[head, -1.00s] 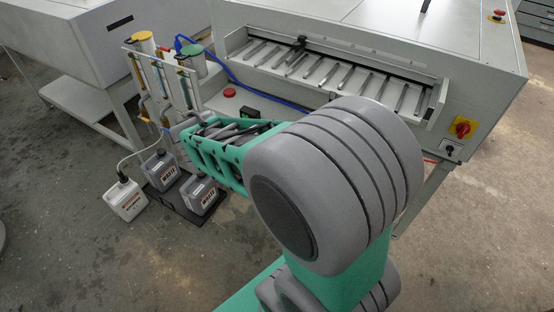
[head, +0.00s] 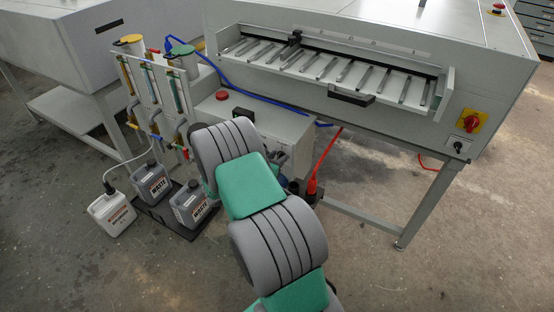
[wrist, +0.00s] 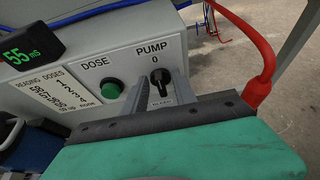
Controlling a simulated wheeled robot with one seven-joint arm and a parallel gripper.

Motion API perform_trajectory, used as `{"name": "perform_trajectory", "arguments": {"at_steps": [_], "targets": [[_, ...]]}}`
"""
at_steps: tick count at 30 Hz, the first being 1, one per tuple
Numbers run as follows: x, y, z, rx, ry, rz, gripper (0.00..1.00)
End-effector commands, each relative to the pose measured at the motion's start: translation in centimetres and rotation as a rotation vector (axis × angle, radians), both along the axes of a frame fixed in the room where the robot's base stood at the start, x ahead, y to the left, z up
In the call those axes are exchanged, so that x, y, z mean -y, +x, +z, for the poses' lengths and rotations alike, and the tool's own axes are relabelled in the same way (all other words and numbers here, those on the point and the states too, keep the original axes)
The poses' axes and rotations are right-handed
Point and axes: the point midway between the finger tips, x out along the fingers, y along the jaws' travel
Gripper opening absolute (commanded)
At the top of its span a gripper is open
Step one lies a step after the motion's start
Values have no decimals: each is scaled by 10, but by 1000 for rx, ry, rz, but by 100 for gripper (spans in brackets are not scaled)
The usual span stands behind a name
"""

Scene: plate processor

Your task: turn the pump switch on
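The pump switch (wrist: 161,82) is a black rotary knob on the light panel under the word PUMP. A 0 is printed above it and a small label sits below it. The knob stands roughly upright, its upper end toward the 0. My gripper (wrist: 156,78) is open, with one grey finger on each side of the knob. Gaps show between knob and fingers, so I see no clear grip; contact deeper in is hard to tell. In the head view my arm hides the switch, on the front of the control box (head: 283,122).
A green DOSE button (wrist: 112,91) is close left of the fingers. A red plug with cable (wrist: 258,80) is close on the right. A green-lit meter (wrist: 25,55) is at upper left.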

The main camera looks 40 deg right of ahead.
Motion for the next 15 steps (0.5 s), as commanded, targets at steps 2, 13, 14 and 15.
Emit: {"name": "perform_trajectory", "arguments": {"at_steps": [2,13,14,15], "targets": [[1,1,0,0,0,1,33],[1,0,0,1,1,0,15],[1,0,0,1,1,0,12],[1,0,0,1,1,0,9]]}}
